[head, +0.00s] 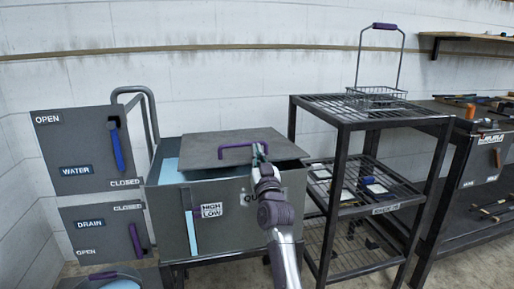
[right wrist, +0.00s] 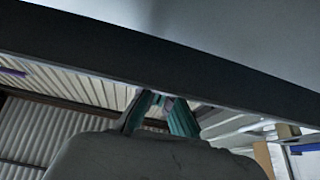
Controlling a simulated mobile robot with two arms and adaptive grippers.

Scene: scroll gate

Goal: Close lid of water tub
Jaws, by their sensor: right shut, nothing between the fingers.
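The grey water tub (head: 235,224) stands in the middle of the head view, with a HIGH/LOW label and a light blue level strip on its front. A purple handle (head: 237,146) stands on the lid. My right gripper (head: 259,150) is shut and empty at the handle's right end; touching cannot be told. In the right wrist view its teal fingers (right wrist: 162,112) are below a dark edge crossing the picture. My left gripper is not in view.
A WATER panel (head: 85,160) with a blue lever and a DRAIN panel (head: 100,228) with a purple lever stand left of the tub. A black wire rack (head: 375,115) holding a wire basket (head: 376,97) stands close on the right. A wall is behind.

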